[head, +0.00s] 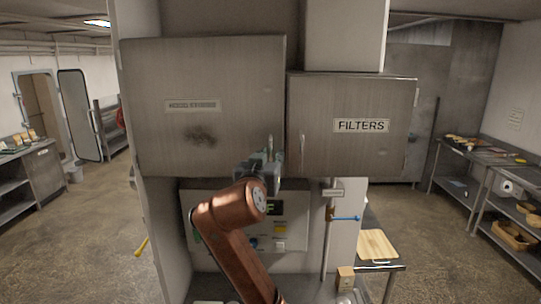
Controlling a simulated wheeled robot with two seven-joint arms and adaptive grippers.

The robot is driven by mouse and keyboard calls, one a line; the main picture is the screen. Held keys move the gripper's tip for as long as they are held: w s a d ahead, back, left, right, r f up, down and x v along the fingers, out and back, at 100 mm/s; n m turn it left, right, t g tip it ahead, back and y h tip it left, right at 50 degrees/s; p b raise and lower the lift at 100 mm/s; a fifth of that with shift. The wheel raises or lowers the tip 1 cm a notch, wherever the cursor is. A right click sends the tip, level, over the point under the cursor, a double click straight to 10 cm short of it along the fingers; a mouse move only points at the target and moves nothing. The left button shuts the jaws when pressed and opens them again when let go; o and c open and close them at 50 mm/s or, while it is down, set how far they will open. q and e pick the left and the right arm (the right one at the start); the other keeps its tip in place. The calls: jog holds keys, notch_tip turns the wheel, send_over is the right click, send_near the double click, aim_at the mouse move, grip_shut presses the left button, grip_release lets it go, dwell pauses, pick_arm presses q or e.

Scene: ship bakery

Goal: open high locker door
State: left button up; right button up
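Two grey metal locker doors hang high on the wall unit in the head view. The larger left door (205,75) has a label too blurred to read and a dark smudge, and looks closed. The right door (350,100) is labelled FILTERS, has a slim upright handle (302,147) near its left edge, and also looks closed. My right gripper (268,158), on a copper-coloured arm, is in front of the left door's lower right corner. It hides that corner, so contact with a handle there cannot be told. Its fingers are too small and overlapped to read. My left gripper is out of view.
Below the doors is a control panel (230,205) with buttons, partly behind my arm. A pipe with a blue valve handle (346,218) stands right of it. A cutting board (377,245) lies on a low table at right. Open floor (95,235) shows at left.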

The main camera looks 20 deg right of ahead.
jog(key=shift+c, duration=0.5)
grip_shut()
